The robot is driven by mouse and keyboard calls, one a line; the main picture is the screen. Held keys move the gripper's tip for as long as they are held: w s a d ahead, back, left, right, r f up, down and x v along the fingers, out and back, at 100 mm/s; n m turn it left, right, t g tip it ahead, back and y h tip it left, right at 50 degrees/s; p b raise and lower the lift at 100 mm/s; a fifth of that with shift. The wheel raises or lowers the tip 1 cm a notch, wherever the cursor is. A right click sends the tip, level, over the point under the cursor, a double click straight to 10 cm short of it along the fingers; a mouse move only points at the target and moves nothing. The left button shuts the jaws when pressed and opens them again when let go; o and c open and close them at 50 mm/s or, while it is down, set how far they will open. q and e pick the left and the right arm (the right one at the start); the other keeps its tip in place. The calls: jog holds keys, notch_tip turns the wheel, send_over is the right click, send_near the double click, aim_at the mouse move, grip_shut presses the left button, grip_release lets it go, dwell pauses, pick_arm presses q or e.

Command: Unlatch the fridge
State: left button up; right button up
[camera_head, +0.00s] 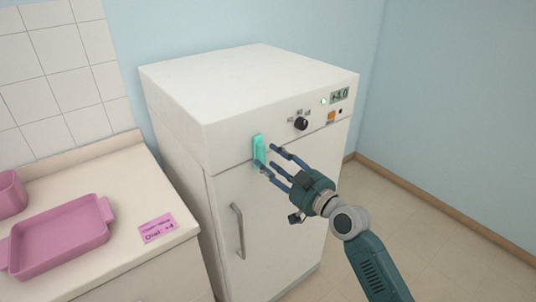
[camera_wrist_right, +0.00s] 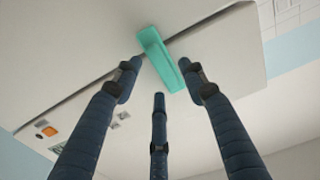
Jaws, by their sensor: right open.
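The white fridge (camera_head: 260,210) stands against the wall with its door closed. A teal latch (camera_head: 258,149) sits upright across the seam between the door and the top panel. My right gripper (camera_head: 268,160) is open with its fingers spread at the latch. In the right wrist view the latch (camera_wrist_right: 160,58) lies between the fingertips of my right gripper (camera_wrist_right: 160,80), with gaps showing on its sides. I cannot tell whether any finger touches it. A grey door handle (camera_head: 237,230) is below the latch. My left gripper is not in view.
The fridge panel has a black knob (camera_head: 301,123), an orange switch (camera_head: 332,116) and a small display (camera_head: 340,95). On the left, a counter (camera_head: 135,185) holds a pink tray (camera_head: 62,238), a pink cup (camera_head: 10,194) and a pink label (camera_head: 157,227). The floor at right is clear.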

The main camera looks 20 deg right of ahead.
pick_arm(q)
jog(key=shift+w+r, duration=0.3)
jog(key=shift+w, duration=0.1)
pick_arm(e)
jog(key=shift+x, duration=1.05)
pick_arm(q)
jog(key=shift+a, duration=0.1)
pick_arm(e)
grip_shut()
